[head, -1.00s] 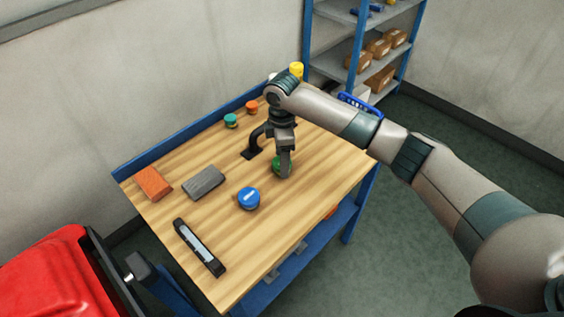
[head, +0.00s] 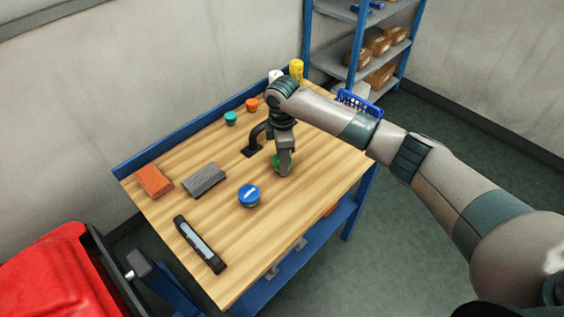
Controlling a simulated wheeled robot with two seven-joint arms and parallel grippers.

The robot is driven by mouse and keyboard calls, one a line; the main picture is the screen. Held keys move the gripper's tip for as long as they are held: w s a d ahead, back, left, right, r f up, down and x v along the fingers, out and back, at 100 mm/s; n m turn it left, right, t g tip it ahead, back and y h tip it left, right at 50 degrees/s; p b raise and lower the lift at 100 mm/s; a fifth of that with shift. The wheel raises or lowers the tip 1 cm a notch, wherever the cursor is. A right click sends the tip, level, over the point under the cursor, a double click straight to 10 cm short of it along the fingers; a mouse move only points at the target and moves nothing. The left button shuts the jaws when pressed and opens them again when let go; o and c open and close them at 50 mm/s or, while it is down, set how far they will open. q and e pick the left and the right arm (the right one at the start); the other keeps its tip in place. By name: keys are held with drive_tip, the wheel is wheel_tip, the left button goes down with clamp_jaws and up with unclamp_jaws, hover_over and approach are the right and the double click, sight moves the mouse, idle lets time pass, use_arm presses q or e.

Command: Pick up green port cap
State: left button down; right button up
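The green port cap (head: 275,162) is a round green piece on the wooden top of the workbench (head: 222,244), right of its middle. My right gripper (head: 285,171) points down at it from above. A grey finger stands in front of the cap and hides much of it. The far finger is hidden, so I cannot tell whether the gripper is open or closed around the cap. The cap appears to be at table level. My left gripper is not in view.
A blue cap (head: 249,195) sits nearby, with a black curved handle (head: 252,147) behind. An orange block (head: 154,181), grey block (head: 204,180), black level-like tool (head: 199,244), teal cap (head: 231,118) and orange cap (head: 252,104) lie around. A blue shelf (head: 353,50) stands behind.

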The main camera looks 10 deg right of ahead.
drive_tip(key=shift+r, duration=0.1)
